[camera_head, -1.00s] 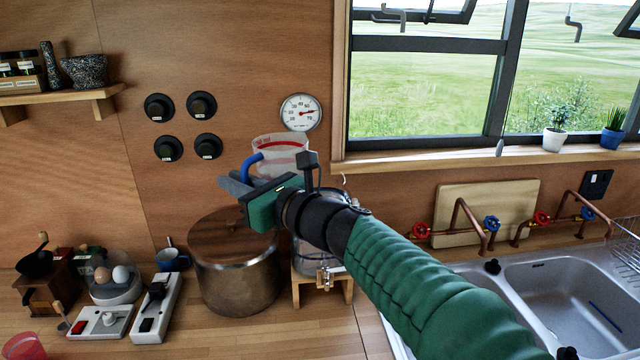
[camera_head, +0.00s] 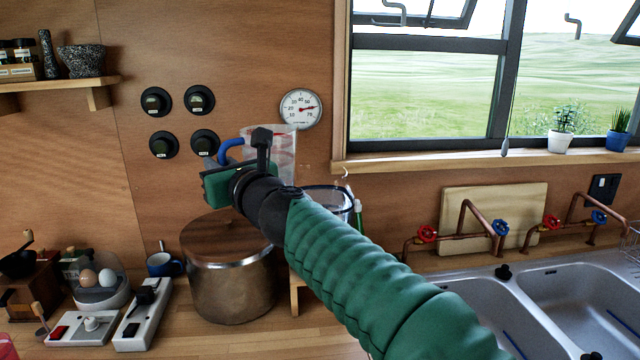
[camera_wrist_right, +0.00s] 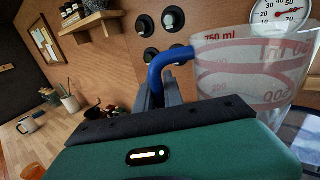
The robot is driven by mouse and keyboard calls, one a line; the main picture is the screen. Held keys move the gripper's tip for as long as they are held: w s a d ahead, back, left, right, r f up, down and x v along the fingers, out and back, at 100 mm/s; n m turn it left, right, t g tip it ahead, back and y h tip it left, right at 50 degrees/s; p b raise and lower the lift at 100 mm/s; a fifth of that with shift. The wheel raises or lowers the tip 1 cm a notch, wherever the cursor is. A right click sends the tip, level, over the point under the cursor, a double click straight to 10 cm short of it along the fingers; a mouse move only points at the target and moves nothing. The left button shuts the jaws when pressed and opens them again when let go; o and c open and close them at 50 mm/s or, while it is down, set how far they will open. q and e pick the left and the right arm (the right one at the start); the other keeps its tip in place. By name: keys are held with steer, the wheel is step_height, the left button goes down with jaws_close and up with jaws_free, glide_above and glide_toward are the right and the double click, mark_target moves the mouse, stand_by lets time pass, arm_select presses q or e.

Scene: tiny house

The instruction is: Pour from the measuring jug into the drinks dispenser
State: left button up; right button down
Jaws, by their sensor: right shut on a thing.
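The measuring jug is clear with red markings and a blue handle; in the head view the jug (camera_head: 283,150) is up against the wall, partly behind my right gripper. My right gripper (camera_head: 222,168) is shut on its blue handle. In the right wrist view the jug (camera_wrist_right: 255,75) fills the right side and looks tilted; I cannot see liquid in it clearly. The drinks dispenser (camera_head: 335,200) is a clear vessel with a dark rim on a wooden stand, to the right of the jug and mostly hidden behind my right arm. My left gripper is not in view.
A large steel pot with a wooden lid (camera_head: 232,275) stands left of the dispenser. A round gauge (camera_head: 300,108) and black knobs (camera_head: 200,99) are on the wall. Copper taps (camera_head: 466,230) and a double sink (camera_head: 570,290) are at the right.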

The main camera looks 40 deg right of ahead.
steer(key=d+r+m+p, duration=0.9)
steer(key=m+p, duration=0.2)
steer(key=p, duration=0.9)
steer(key=shift+d+r, duration=0.15)
steer(key=shift+d, duration=0.1)
stand_by(0.5)
steer(key=shift+d+p, duration=0.1)
steer(key=shift+p, duration=0.3)
stand_by(1.7)
